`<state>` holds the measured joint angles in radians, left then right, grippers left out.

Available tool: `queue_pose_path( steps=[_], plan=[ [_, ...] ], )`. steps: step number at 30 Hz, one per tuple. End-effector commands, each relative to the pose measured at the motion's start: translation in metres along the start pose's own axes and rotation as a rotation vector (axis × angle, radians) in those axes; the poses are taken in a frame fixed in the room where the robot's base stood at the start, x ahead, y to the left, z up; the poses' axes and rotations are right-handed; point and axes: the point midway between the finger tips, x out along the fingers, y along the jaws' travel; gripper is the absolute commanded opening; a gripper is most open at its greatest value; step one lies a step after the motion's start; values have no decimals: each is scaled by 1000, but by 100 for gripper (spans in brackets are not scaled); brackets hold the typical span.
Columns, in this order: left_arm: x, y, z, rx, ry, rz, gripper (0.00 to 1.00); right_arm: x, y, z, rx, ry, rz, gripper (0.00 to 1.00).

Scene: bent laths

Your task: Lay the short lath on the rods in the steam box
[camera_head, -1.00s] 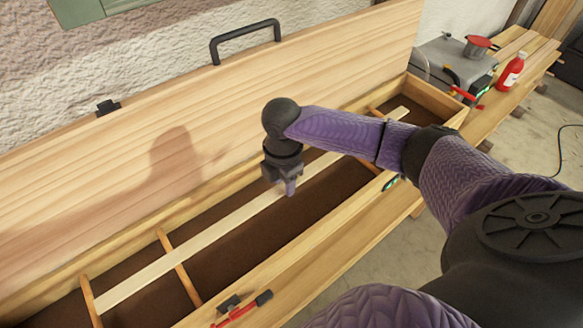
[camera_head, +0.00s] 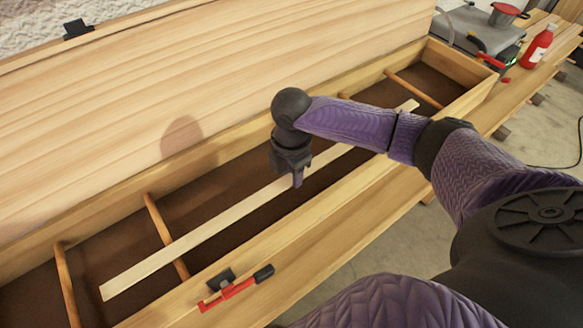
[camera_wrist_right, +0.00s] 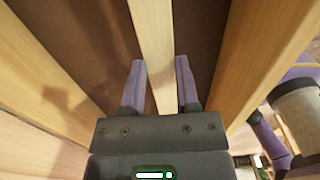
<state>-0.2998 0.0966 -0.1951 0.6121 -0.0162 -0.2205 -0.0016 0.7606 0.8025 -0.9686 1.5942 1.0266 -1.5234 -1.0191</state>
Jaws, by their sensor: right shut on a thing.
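The short lath (camera_head: 222,220) is a long, pale, thin strip stretched lengthwise over the inside of the open steam box (camera_head: 300,232). My right gripper (camera_head: 298,180) is shut on it near its middle; in the right wrist view the lath (camera_wrist_right: 154,45) runs between the two fingers (camera_wrist_right: 161,85). The lath crosses over a rod (camera_head: 166,235), and its near end lies to the right of the leftmost rod (camera_head: 66,285). Its far end is close to a rod at the far right (camera_head: 413,88). I cannot tell whether it touches the rods. My left gripper is out of view.
The box lid (camera_head: 190,110) stands open behind. A red-handled clamp (camera_head: 235,288) sits on the front wall.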

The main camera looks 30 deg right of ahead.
Motion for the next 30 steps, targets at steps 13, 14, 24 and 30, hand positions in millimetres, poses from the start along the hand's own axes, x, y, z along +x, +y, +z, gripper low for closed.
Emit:
queue_pose_path(
  steps=[13, 14, 24, 30],
  plan=[
    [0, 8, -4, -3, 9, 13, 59, 2, 0, 0, 0, 0, -1, 0],
    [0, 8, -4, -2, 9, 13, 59, 2, 0, 0, 0, 0, -1, 0],
    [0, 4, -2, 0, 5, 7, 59, 7, 0, 0, 1, -1, -1, 50],
    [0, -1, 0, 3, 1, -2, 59, 6, 0, 0, 1, 0, 0, 81]
  ],
)
